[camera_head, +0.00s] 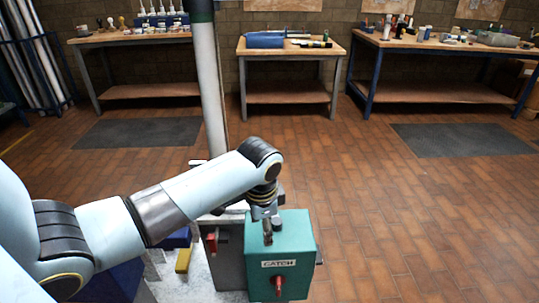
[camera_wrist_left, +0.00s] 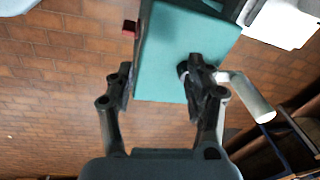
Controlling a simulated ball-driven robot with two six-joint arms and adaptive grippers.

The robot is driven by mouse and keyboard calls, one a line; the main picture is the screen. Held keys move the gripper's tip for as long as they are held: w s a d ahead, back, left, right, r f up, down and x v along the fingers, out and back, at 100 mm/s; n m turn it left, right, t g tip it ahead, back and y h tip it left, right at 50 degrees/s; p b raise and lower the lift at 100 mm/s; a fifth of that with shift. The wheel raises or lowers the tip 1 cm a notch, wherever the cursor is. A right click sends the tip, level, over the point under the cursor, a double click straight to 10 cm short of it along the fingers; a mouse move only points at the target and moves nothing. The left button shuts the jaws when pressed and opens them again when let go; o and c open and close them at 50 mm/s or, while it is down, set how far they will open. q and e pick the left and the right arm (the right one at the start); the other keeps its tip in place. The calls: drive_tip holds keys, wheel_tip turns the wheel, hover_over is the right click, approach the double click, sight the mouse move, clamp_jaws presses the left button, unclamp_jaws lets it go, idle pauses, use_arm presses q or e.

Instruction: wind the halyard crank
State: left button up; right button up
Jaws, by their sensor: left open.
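A teal winch box (camera_head: 290,238) with a CATCH label (camera_head: 278,263) and a red catch knob (camera_head: 279,284) stands beside the pale mast (camera_head: 208,85). My left gripper (camera_head: 270,228) points down over the box's top left part. In the left wrist view the left gripper (camera_wrist_left: 160,67) is open, its fingers spread over the teal face (camera_wrist_left: 165,45). A crank with a pale cylindrical handle (camera_wrist_left: 251,97) lies just outside the right-hand finger. That finger hides part of the crank hub; contact cannot be told. My right gripper is not in view.
Workbenches (camera_head: 290,45) with tools line the back wall. The brick floor (camera_head: 410,215) to the right is clear.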

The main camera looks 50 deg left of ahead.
use_arm(q)
drive_tip(key=w+a+r+m, duration=0.1)
drive_tip(key=w+a+r, duration=0.1)
drive_tip(key=w+a, duration=0.1)
drive_tip(key=w+a+r+p, duration=0.1)
drive_tip(key=w+a+r, duration=0.1)
drive_tip(key=w+a, duration=0.1)
drive_tip(key=w+a+r+m+g, duration=0.1)
drive_tip(key=w+a+r, duration=0.1)
drive_tip(key=w+a, duration=0.2)
drive_tip(key=shift+w+r+m+h, duration=0.3)
drive_tip(key=shift+w+r+h, duration=0.1)
drive_tip(key=shift+w, duration=0.35)
drive_tip(key=shift+w+a+r, duration=0.1)
drive_tip(key=shift+w+a, duration=0.05)
drive_tip(key=shift+a, duration=0.15)
wheel_tip(320, 180, down, 5)
drive_tip(key=b, duration=0.5)
wheel_tip(320, 180, down, 3)
drive_tip(key=b, duration=0.3)
drive_tip(key=shift+r, duration=0.15)
drive_tip(key=shift+c, duration=1.1)
drive_tip(key=shift+w, duration=0.1)
clamp_jaws()
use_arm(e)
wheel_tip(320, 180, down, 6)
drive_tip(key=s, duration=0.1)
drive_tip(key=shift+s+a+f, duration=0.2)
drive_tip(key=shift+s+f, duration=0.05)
